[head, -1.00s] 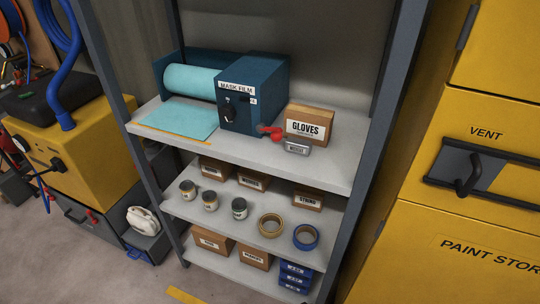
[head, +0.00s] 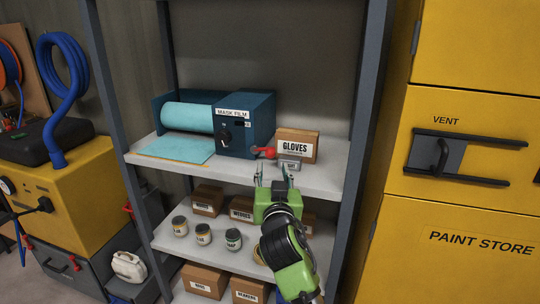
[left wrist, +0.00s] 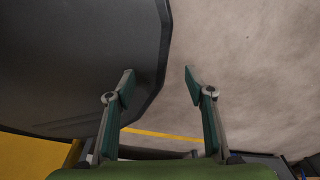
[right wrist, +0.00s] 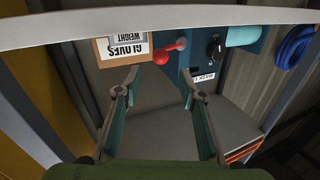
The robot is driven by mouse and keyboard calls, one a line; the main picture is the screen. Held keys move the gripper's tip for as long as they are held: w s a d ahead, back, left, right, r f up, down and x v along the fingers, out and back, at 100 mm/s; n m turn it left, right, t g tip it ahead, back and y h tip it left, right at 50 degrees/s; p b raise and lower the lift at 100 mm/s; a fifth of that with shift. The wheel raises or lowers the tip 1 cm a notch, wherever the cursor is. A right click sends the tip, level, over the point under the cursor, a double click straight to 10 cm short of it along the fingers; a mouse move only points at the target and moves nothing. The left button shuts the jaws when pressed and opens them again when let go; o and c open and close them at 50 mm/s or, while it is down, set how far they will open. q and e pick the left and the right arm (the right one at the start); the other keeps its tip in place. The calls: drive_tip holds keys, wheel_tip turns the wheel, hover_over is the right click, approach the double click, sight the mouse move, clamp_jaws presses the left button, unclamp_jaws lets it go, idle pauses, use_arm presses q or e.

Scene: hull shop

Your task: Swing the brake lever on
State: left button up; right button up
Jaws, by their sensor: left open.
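The brake lever (head: 264,152) is red with a rounded knob, on the right side of the blue mask film dispenser (head: 243,125) on the upper shelf. It sticks out toward the gloves box and also shows in the right wrist view (right wrist: 171,49), where the picture is upside down. My right gripper (head: 273,176) is at the shelf's front edge, just short of the lever; its fingers are apart and empty, as the right wrist view (right wrist: 160,76) shows. My left gripper (left wrist: 158,77) shows only in its wrist view, open and empty above the floor.
A gloves box (head: 304,142) and a grey weight (head: 289,162) stand right of the lever. Teal film (head: 178,150) lies left of the dispenser. Shelf posts (head: 362,130) flank the shelf; a yellow paint store cabinet (head: 470,200) stands right. A dark edged surface (left wrist: 80,60) is beside my left gripper.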

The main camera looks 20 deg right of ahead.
sight(270, 155)
drive_tip(key=p+x, duration=0.1)
drive_tip(key=x, duration=0.8)
drive_tip(key=shift+w, duration=0.1)
use_arm(q)
drive_tip(key=shift+s+a+r, duration=0.25)
drive_tip(key=shift+s+r, duration=0.05)
drive_tip(key=shift+s, duration=0.15)
drive_tip(key=shift+s+a+r, duration=0.25)
drive_tip(key=shift+s, duration=0.15)
use_arm(e)
drive_tip(key=shift+w+d, duration=0.15)
drive_tip(key=shift+w, duration=0.5)
clamp_jaws()
